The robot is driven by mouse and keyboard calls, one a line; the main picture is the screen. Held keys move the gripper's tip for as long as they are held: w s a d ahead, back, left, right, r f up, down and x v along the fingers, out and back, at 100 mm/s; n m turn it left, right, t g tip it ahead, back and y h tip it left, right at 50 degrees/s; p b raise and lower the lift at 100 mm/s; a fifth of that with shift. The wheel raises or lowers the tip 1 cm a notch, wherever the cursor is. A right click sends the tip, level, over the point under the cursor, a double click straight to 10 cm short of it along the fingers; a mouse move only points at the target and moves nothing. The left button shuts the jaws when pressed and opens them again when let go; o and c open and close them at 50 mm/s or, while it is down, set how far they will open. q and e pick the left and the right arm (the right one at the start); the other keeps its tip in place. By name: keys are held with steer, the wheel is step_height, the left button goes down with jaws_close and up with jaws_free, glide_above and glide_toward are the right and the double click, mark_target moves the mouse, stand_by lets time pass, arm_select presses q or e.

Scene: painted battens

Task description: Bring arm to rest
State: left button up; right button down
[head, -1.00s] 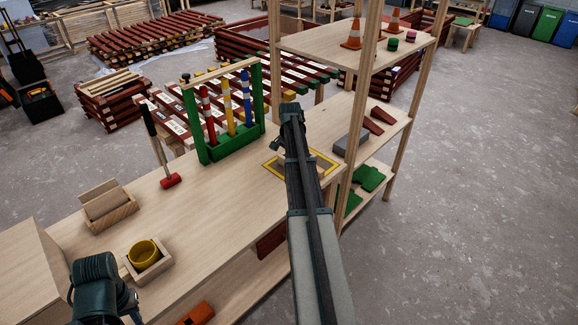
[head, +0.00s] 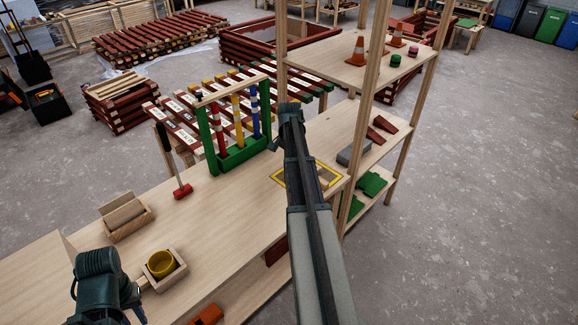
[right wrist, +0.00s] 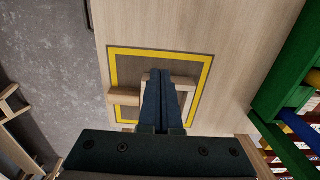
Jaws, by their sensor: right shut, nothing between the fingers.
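My right gripper (right wrist: 162,75) is shut and empty in the right wrist view. Its fingers are over a yellow-bordered square (right wrist: 208,75) on the wooden bench.
A green rack (head: 240,157) with striped battens stands on the bench, left of my right arm. A shelf post (head: 372,75) rises close to the right.

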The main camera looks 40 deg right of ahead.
steer(key=shift+r+p, duration=0.3)
steer(key=shift+r, duration=0.45)
steer(key=a+n, duration=0.9)
steer(key=a, duration=1.7)
steer(key=s+a+n, duration=0.6)
steer(key=s+a, duration=0.1)
steer(key=a, duration=0.5)
steer(key=s+a+n+h, duration=0.1)
steer(key=s+a+n, duration=0.5)
steer(key=a, duration=0.7)
steer(key=shift+s+a, duration=0.25)
steer(key=shift+s, duration=0.55)
